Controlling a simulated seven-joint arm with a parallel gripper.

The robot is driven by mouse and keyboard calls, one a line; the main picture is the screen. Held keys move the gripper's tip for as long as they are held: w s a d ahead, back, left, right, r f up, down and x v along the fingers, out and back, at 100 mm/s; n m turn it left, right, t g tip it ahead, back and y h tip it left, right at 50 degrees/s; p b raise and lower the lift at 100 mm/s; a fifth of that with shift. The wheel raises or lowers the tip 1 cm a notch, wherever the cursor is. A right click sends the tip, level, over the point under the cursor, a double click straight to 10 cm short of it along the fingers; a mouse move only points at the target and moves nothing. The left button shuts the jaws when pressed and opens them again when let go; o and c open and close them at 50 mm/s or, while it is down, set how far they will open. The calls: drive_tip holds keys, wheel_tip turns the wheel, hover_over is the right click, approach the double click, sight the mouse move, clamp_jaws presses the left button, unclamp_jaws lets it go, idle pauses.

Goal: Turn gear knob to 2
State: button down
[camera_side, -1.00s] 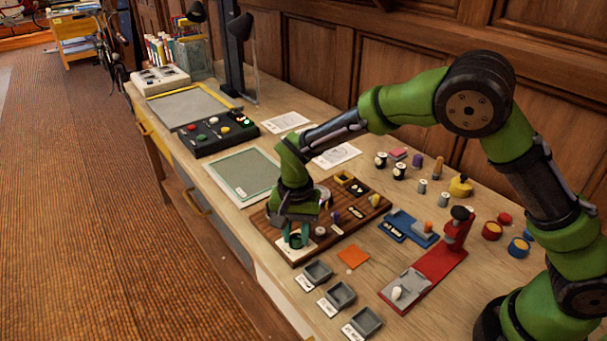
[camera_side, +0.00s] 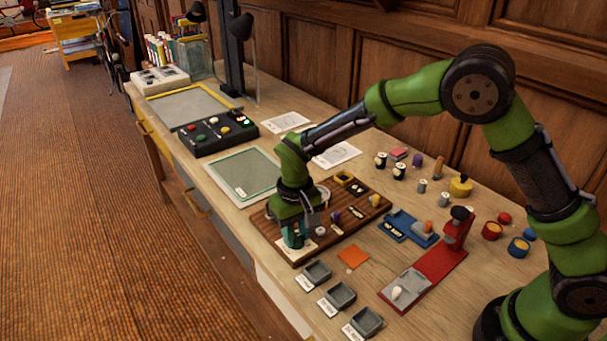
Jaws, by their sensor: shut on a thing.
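My gripper (camera_side: 295,236) points down at the near left corner of the brown wooden board (camera_side: 272,232). It is shut on the gear knob, which sits on a small white plate (camera_side: 312,247). The teal fingers and my green wrist cover most of the knob. Its pointer and the numbers on the plate cannot be read from here, so I cannot tell the knob's setting.
The board also carries a purple knob (camera_side: 335,217) and a yellow knob (camera_side: 374,201). An orange square (camera_side: 353,257), several grey bins (camera_side: 341,296), a blue fixture (camera_side: 405,227) and a red fixture (camera_side: 438,263) lie to the right and in front. A green-edged mat (camera_side: 240,172) lies behind left.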

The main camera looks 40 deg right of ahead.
sight(296, 236)
drive_tip(key=shift+r+n, duration=0.1)
drive_tip(key=shift+n, duration=0.5)
drive_tip(key=c, duration=0.8)
unclamp_jaws()
drive_tip(key=shift+c, duration=0.2)
wheel_tip(296, 236, up, 17)
drive_tip(key=shift+w, duration=0.1)
